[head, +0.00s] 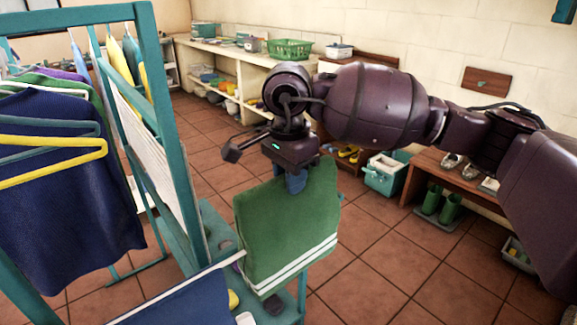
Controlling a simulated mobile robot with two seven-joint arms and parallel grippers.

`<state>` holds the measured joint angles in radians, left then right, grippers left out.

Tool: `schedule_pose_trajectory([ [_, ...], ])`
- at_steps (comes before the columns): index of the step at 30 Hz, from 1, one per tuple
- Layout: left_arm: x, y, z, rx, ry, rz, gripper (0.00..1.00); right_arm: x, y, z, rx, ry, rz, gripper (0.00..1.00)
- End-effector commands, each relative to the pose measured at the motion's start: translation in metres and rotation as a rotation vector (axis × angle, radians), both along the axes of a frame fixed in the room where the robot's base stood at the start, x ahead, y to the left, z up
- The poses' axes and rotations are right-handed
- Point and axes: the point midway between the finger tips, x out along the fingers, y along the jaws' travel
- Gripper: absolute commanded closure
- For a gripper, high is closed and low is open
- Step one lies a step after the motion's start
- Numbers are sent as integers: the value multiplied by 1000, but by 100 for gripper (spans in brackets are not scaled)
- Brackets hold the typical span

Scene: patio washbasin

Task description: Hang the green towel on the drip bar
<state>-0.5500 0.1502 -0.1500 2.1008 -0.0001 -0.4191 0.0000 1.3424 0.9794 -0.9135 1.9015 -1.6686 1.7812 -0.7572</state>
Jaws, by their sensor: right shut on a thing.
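The green towel (287,232), with white stripes along its lower edge, hangs from my right gripper (296,183). The gripper is shut on the towel's top edge, with the fingers partly hidden. The towel hangs in front of part of a teal rack, beside a navy cloth (185,303) with a white edge. I cannot make out for certain which bar is the drip bar; the towel and navy cloth hide part of this area. My left gripper is not in view.
The teal frame (150,75) at left carries clothes on hangers, including a navy garment (62,200). A wooden bench (450,180) with green boots (440,204) and a teal cooler (385,175) stand at right. Tiled floor (400,265) is open at lower right.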

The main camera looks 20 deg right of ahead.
Motion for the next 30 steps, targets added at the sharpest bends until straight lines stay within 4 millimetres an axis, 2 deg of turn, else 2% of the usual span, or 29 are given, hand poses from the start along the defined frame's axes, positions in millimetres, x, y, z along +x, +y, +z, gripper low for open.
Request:
schedule_pose_trajectory([
  [1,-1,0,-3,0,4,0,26,0,0,-8,0,4,1,100],
  [30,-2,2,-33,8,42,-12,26,0,0,-101,-1,5,0,100],
])
